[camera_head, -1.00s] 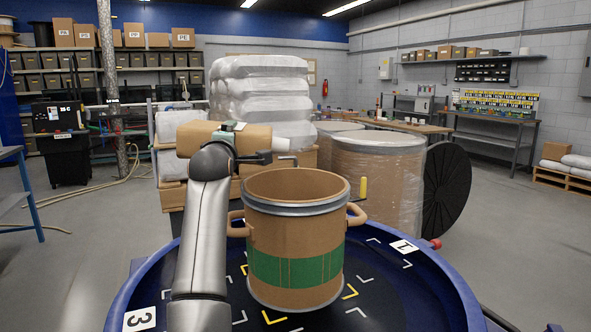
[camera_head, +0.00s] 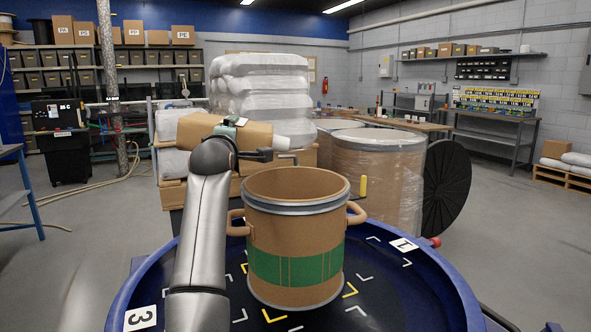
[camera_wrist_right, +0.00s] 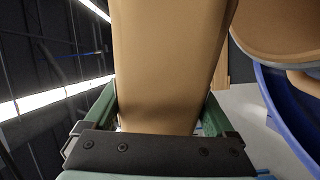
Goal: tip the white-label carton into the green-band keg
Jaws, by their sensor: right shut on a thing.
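The green-band keg (camera_head: 296,268) is a brown open drum with side handles and a grey rim. It stands upright on the blue round table, and its floor is hidden. A brown carton (camera_head: 256,135) with a white spout on its right end is held above and behind the keg's left rim. It tilts slightly, spout end lower; no white label shows. My right gripper (camera_head: 232,122) is shut on the carton. In the right wrist view the carton (camera_wrist_right: 168,60) fills the space between the green fingers, and part of the keg (camera_wrist_right: 275,28) shows at upper right. My left gripper is not in view.
The blue round table (camera_head: 455,285) has white and yellow corner marks and numbered tags. A yellow upright handle (camera_head: 363,187) stands just right of the keg. Wrapped brown drums (camera_head: 378,180) and a stack of white bags (camera_head: 262,95) stand behind. The table right of the keg is clear.

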